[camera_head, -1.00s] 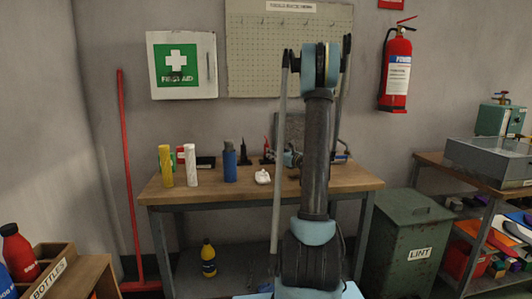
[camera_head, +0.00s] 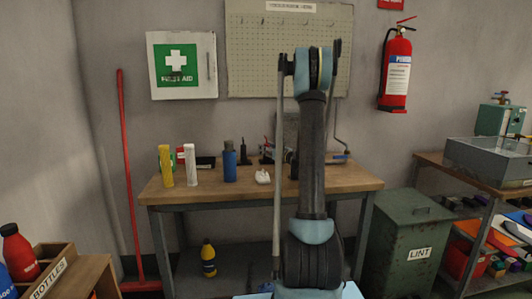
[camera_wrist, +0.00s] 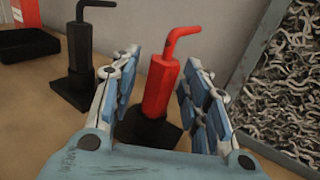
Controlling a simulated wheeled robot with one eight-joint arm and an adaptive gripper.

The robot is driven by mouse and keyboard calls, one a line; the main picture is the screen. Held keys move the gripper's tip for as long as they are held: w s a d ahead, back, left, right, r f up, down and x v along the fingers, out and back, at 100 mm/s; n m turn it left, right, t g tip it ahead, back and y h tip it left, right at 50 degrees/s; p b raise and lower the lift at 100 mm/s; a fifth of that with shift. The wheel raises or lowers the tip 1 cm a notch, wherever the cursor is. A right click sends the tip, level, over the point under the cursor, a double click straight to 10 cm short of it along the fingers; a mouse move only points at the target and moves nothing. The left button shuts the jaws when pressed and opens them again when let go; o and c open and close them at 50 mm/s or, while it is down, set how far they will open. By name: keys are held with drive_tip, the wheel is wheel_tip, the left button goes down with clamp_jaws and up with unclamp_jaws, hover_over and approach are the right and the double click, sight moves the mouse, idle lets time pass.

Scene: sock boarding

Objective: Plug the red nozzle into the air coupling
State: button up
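The red nozzle (camera_wrist: 160,85), with a bent tip, stands upright in a dark square base (camera_wrist: 150,130) in the wrist view. My gripper (camera_wrist: 161,66) is open, with one blue-padded finger on each side of the nozzle. A gap shows on both sides, so it does not appear gripped. A similar black nozzle (camera_wrist: 80,50) stands in its own base to the left. In the head view my arm hides my gripper. I cannot make out the air coupling for certain in either view.
The wooden bench (camera_head: 335,177) also carries a yellow bottle (camera_head: 166,166), a white bottle (camera_head: 190,165), a blue bottle (camera_head: 230,162) and a small white item (camera_head: 262,177). In the wrist view, a tray of grey curly scrap (camera_wrist: 285,85) is close on the right.

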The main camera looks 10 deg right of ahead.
clamp_jaws()
